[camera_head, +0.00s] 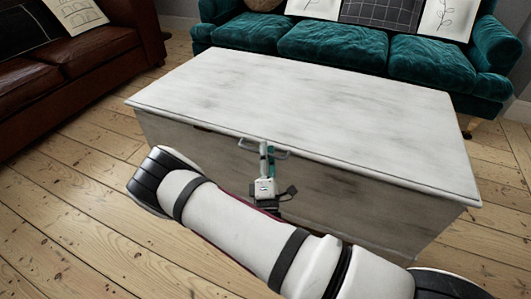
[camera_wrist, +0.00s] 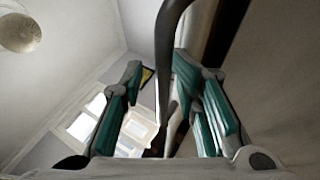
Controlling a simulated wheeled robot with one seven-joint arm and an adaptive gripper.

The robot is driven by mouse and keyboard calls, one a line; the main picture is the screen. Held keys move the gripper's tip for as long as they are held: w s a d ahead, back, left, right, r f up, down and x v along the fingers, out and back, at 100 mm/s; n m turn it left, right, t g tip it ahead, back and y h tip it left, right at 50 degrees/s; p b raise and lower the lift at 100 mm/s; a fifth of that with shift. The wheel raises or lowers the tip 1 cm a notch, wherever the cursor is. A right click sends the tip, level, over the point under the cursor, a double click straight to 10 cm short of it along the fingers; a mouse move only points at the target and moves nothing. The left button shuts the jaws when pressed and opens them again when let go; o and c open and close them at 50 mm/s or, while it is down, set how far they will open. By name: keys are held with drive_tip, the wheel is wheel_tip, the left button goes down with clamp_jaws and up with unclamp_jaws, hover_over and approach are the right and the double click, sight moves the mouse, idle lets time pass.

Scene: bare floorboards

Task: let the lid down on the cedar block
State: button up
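The chest's lid (camera_head: 300,95) is a whitewashed wooden board, lying flat or nearly flat over the chest body (camera_head: 370,205). I cannot tell whether a thin gap runs under its front edge. A grey bar handle (camera_head: 285,154) sits at the middle of the lid's front. My gripper (camera_head: 267,151) is at this handle, in front of the chest. In the wrist view its teal-padded fingers (camera_wrist: 158,78) stand apart, with the grey handle bar (camera_wrist: 167,50) running between them, closer to the right finger. The cedar block is not visible in either view.
A teal sofa (camera_head: 333,48) with cushions stands behind the chest. A brown leather sofa (camera_head: 85,58) is at the left. Bare floorboards (camera_head: 70,215) lie open in front and to the left. The wrist view looks up toward a ceiling with a round lamp (camera_wrist: 20,32).

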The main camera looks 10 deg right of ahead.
drive_tip(key=shift+s, duration=0.1)
drive_tip(key=v, duration=1.2)
drive_tip(key=shift+a, duration=0.1)
idle(0.3)
